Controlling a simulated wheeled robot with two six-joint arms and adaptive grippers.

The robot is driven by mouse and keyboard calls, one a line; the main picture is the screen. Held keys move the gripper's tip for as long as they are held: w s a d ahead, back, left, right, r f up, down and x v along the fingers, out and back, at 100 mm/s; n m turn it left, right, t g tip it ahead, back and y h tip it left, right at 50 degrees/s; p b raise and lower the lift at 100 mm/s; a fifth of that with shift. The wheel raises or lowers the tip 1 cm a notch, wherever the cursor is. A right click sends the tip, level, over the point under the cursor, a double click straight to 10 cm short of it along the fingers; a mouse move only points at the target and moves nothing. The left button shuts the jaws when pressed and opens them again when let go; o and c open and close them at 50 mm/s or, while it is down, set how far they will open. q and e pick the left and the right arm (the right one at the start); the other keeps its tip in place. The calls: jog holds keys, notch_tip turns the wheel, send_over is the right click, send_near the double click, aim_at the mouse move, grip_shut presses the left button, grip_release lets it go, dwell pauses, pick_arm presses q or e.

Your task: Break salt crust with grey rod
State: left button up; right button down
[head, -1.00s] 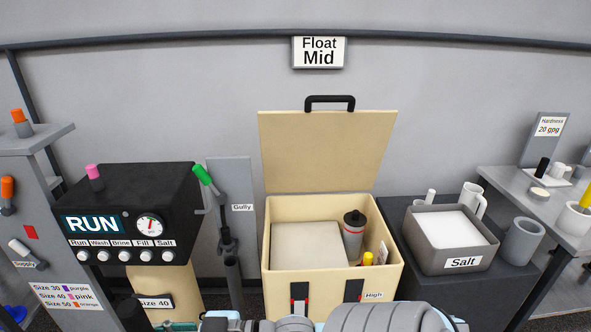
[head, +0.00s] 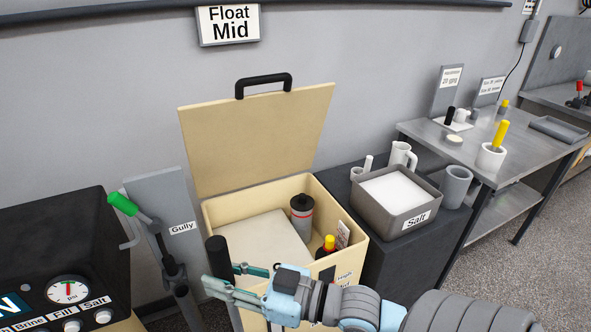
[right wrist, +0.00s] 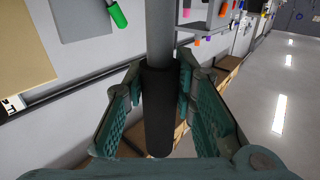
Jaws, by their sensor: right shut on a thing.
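My right gripper (head: 221,276) is shut on the black handle of the grey rod (head: 218,257). The rod stands roughly upright in front of the beige tank's left front, its black grip up and its grey shaft down. In the right wrist view the black handle (right wrist: 158,112) sits between the teal fingers, and the grey shaft (right wrist: 160,28) extends beyond them. The beige tank (head: 352,232) has its lid open. A flat pale surface (head: 262,248), seemingly the salt crust, fills much of its inside. My left gripper is not in view.
A grey cylinder with a black cap (head: 301,218) and a yellow-topped bottle (head: 328,246) stand in the tank's right side. The open lid (head: 258,138) rises behind. A salt bin (head: 402,222) stands right; a green-handled lever (head: 124,204) stands left.

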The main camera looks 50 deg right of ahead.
aim_at(218, 245)
jog(key=w+d+r+m+t+h+p, duration=0.1)
jog(key=w+d+r+m+h+p, duration=0.15)
jog(key=w+d+r, duration=0.5)
jog(key=w+d+r+m+t+h+p, duration=0.1)
jog(key=w+d+r+m+h, duration=0.15)
jog(key=w+d+h, duration=0.45)
jog(key=w+d+r+m+h, duration=0.1)
jog(key=w+d+m+h, duration=0.25)
jog(key=d, duration=0.45)
notch_tip(218, 245, down, 21)
jog(key=d+b, duration=0.2)
jog(key=b, duration=1.4)
jog(key=shift+w+d+f+b, duration=0.2)
jog(key=shift+w+d+b, duration=0.1)
jog(key=shift+w, duration=0.15)
jog(key=shift+s+a+f+b, duration=0.1)
jog(key=shift+f+b, duration=0.3)
jog(key=shift+f, duration=0.15)
